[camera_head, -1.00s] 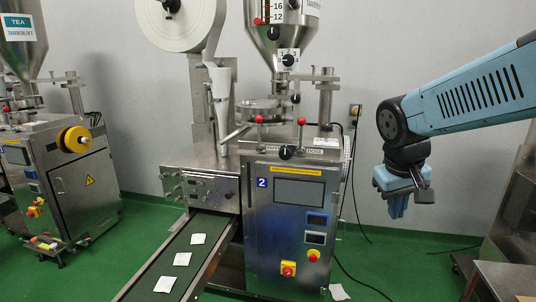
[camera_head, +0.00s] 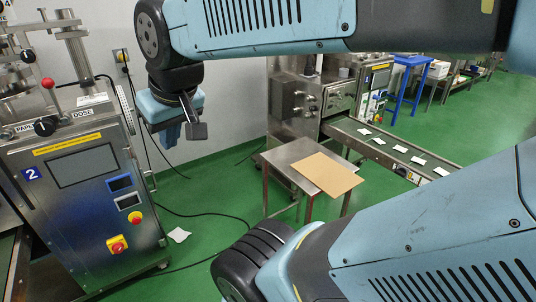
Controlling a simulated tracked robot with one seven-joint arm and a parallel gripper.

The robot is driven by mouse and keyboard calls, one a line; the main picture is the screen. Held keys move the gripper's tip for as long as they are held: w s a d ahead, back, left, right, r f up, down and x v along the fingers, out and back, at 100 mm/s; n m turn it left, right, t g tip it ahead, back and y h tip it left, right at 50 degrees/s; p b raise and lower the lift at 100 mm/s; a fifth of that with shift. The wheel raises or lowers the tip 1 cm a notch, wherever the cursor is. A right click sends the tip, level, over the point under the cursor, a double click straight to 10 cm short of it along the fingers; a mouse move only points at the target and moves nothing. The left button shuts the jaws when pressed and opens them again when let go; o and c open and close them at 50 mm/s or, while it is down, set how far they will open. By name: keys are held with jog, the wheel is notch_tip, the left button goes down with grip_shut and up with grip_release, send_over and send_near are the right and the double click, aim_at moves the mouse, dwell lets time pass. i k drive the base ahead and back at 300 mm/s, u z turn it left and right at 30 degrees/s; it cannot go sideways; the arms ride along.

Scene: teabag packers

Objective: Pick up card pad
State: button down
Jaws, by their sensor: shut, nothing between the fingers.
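A flat tan card pad (camera_head: 328,175) lies on a small steel table (camera_head: 291,152) right of centre, beside a packing machine. My gripper (camera_head: 171,140) hangs from my arm at the upper left, pointing down, with its fingers together and nothing held. In the picture it is left of the card pad and apart from it, in front of the grey wall. The full outline of the pad and table top shows; part of the table's legs is hidden by my arm.
The packing machine marked 2 (camera_head: 77,180) stands at the left. A conveyor (camera_head: 390,147) with several teabags runs behind the table. Cables (camera_head: 195,214) and a white packet (camera_head: 179,234) lie on the green floor. A blue stand (camera_head: 409,90) is at the back.

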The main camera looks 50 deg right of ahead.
aim_at(334, 179)
jog(key=z, duration=0.1)
jog(key=k, duration=0.95)
jog(key=z, duration=1.55)
jog(key=i, duration=0.55)
jog(key=u, duration=0.2)
